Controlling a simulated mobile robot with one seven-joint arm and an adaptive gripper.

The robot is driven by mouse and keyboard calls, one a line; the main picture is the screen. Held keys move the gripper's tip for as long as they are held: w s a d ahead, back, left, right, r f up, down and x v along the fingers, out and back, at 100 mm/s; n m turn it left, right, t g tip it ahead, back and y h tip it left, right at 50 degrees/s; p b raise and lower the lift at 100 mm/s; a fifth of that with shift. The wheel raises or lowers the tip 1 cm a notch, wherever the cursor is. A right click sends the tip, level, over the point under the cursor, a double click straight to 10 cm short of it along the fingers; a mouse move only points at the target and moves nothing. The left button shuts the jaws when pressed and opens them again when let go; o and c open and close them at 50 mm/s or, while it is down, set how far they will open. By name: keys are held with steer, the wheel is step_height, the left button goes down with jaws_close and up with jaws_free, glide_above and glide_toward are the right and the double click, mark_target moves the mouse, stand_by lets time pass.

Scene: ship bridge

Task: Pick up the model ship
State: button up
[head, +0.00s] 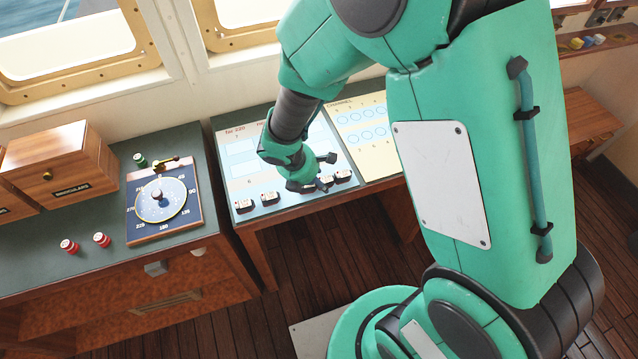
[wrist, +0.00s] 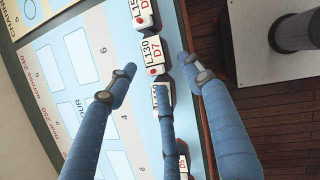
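Several small dark pieces with white labelled tops stand in a row along the front edge of the chart table; they may be the model ships, but I cannot tell which one is meant. In the head view, one piece (head: 243,206) is at the left end and another (head: 342,176) at the right. In the wrist view, a piece marked L130 D7 (wrist: 152,50) lies just beyond my fingertips, and a piece marked L15 (wrist: 142,15) is above it. My gripper (head: 312,178) is low over the row, its fingers (wrist: 158,73) spread and empty. One finger partly hides a third piece.
The chart table (head: 352,112) has light printed sheets. The left console holds a round dial instrument (head: 160,205), red cylinders (head: 69,246), a green cylinder (head: 140,160) and a wooden binoculars box (head: 62,172). Dark wooden floor lies beyond the table edge.

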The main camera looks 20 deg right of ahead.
steer(key=shift+c, duration=0.5)
steer(key=c, duration=1)
steer(key=shift+r, duration=0.15)
steer(key=shift+r, duration=0.55)
step_height(320, 180, up, 2)
steer(key=shift+r+p, duration=0.1)
steer(key=shift+p, duration=0.6)
steer(key=s, duration=0.5)
steer(key=s+r+p, duration=0.1)
steer(key=s, duration=1)
steer(key=shift+d+r, duration=0.2)
steer(key=shift+d, duration=0.1)
